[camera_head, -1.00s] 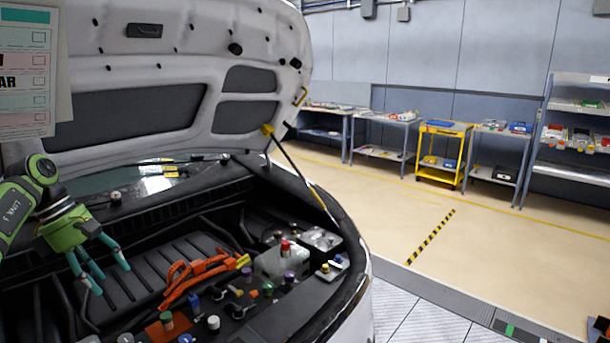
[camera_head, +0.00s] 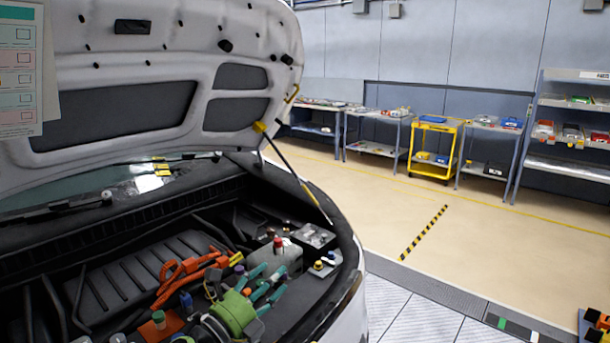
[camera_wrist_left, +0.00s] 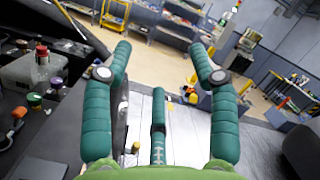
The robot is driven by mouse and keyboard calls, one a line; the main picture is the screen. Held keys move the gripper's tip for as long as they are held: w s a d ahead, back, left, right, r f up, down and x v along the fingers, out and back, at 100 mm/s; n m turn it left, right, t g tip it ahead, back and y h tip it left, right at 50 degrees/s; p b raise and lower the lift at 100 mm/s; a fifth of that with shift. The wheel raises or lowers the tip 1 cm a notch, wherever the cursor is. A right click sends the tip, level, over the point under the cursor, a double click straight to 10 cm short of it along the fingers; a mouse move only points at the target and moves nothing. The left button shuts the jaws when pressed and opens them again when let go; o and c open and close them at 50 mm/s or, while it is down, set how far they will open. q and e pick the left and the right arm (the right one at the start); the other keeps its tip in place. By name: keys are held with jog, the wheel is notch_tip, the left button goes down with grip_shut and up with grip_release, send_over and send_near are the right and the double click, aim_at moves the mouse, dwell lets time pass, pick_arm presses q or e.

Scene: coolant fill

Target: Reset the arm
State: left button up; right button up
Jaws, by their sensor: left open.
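My left gripper (camera_head: 270,280), green with teal fingers, is low over the right part of the engine bay, beside the coloured caps. In the left wrist view its fingers (camera_wrist_left: 158,60) are spread wide with nothing between them. They point out past the car's front edge toward the floor and the benches. My right gripper is in neither view.
The open hood (camera_head: 120,100) overhangs the engine bay. A grey tank with a red cap (camera_head: 278,244), a dark battery box (camera_head: 314,238) and orange cables (camera_head: 185,270) are close to the gripper. Floor (camera_head: 390,210) right of the car is open; a yellow cart (camera_head: 433,148) stands by the wall.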

pick_arm(q)
jog(key=s+a+f+n+g+y, duration=0.2)
jog(key=s+a+f+n+y, duration=0.5)
jog(key=n, duration=0.5)
jog(key=s+a+f+n+g+y, duration=0.2)
jog(key=s+a+f+n+y, duration=0.35)
jog(key=s+f+n, duration=0.6)
jog(key=s+f+n+g, duration=0.3)
jog(key=s+n+g, duration=0.1)
jog(key=s, duration=0.6)
jog(key=s+f+n+g, duration=0.2)
jog(key=s+n+g, duration=0.2)
jog(key=s, duration=0.6)
notch_tip(320, 180, down, 31)
jog(key=s+g+b, duration=0.1)
jog(key=g+b, duration=0.1)
jog(key=b, duration=0.7)
jog(key=s+a+f+b, duration=0.1)
jog(key=s+f+b, duration=0.3)
jog(key=s+f, duration=0.4)
jog(key=s+a+f+g+b, duration=0.1)
jog(key=s+f+b, duration=0.3)
jog(key=s+f, duration=0.4)
notch_tip(320, 180, down, 8)
jog(key=shift+s+a+r, duration=0.1)
jog(key=shift+s+a, duration=0.2)
jog(key=shift+a, duration=0.05)
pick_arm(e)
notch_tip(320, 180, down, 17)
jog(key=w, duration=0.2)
